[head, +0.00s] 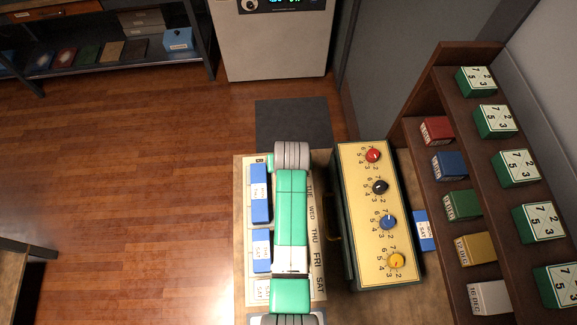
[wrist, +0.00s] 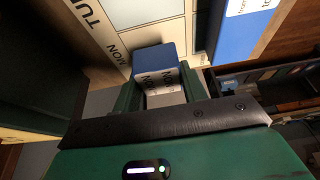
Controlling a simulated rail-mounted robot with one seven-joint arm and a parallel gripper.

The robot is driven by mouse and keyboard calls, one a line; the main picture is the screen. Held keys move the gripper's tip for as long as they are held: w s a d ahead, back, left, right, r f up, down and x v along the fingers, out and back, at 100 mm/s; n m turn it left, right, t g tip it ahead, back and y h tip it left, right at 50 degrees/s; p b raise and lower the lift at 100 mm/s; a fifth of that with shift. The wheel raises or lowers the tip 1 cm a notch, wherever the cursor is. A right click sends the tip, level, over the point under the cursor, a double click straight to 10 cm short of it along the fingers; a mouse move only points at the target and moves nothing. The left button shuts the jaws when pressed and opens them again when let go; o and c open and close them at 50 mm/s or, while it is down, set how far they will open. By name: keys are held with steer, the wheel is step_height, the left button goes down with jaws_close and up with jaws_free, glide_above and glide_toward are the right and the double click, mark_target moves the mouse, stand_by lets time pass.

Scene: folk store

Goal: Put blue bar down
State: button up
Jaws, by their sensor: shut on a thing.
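In the wrist view, my gripper (wrist: 160,90) is shut on a blue bar (wrist: 153,62) with a white label that reads MON. The held bar is over or at the cream day board (wrist: 112,20), near its MON lettering; I cannot tell whether it touches. In the head view the board (head: 319,290) lies with TUE to SAT down its right side. My arm covers its middle, hiding the gripper and held bar there. Two other blue bars, an upper one (head: 260,176) and a lower one (head: 261,237), lie along its left column. One also shows in the wrist view (wrist: 238,28).
A box with coloured dials (head: 362,270) stands right of the board. Another blue bar (head: 424,222) lies beyond it, by a brown shelf (head: 420,130) with coloured blocks and green number blocks. Open wooden floor (head: 130,180) lies to the left.

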steer(key=shift+f, duration=1.35)
steer(key=o, duration=1)
steer(key=shift+c, duration=0.2)
steer(key=shift+r, duration=0.1)
steer(key=shift+r, duration=0.35)
steer(key=p+v, duration=0.2)
steer(key=v, duration=0.9)
steer(key=shift+s+r, duration=0.15)
steer(key=shift+r, duration=0.05)
